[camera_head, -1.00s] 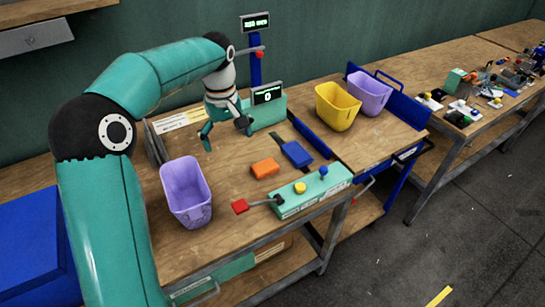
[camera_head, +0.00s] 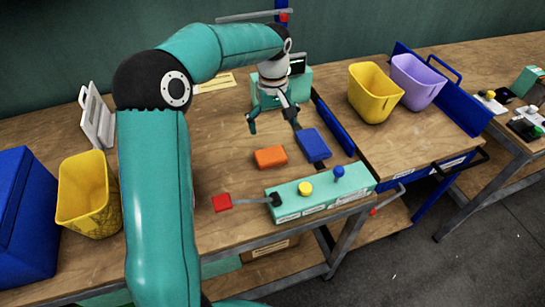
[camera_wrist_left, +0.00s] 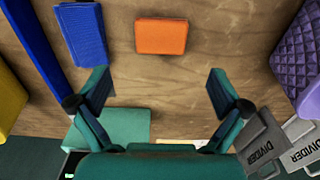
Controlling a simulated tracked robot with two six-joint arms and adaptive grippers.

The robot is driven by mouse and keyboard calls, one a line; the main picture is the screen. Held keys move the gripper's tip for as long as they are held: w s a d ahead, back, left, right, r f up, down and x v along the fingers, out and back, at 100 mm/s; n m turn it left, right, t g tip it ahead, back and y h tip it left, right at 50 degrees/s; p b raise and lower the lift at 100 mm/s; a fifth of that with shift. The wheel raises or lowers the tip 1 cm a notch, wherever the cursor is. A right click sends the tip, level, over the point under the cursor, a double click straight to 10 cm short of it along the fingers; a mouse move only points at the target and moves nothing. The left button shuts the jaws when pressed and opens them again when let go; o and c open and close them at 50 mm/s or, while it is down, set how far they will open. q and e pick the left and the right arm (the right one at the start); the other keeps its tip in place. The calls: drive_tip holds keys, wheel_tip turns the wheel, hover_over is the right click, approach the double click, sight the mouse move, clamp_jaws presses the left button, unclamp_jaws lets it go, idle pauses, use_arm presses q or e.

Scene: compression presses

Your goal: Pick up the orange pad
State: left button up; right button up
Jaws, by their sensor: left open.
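The orange pad (camera_head: 270,157) lies flat on the wooden table, left of a blue pad (camera_head: 314,145). In the left wrist view the orange pad (camera_wrist_left: 161,36) is near the top centre, with the blue pad (camera_wrist_left: 82,34) to its left. My left gripper (camera_head: 273,127) is open and empty above the table, behind the orange pad in the head view. In the left wrist view its two fingers (camera_wrist_left: 160,92) are spread wide, and the pad shows beyond them, not between them. My right gripper is not in view.
A teal control box (camera_head: 318,192) with a red-ended lever (camera_head: 222,202) stands in front of the pad. A yellow bin (camera_head: 374,92) and a purple bin (camera_head: 416,82) stand at right. Another yellow bin (camera_head: 88,195) stands at left. Grey dividers (camera_wrist_left: 285,142) lie at lower right in the wrist view.

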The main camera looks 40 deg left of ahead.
use_arm(q)
hover_over(271, 155)
drive_tip(key=f, duration=0.7)
drive_tip(key=shift+d+f, duration=0.2)
drive_tip(key=shift+d, duration=0.2)
drive_tip(key=shift+a+f+p, duration=0.2)
drive_tip(key=shift+f+p, duration=0.1)
drive_tip(key=shift+f, duration=1.1)
drive_tip(key=shift+a+f+p, duration=0.2)
drive_tip(key=shift+f+p, duration=0.05)
drive_tip(key=shift+f, duration=1.1)
drive_tip(key=shift+w, duration=0.1)
drive_tip(key=c, duration=0.6)
drive_tip(key=shift+o, duration=0.2)
drive_tip(key=shift+r, duration=0.1)
wheel_tip(271, 155, up, 20)
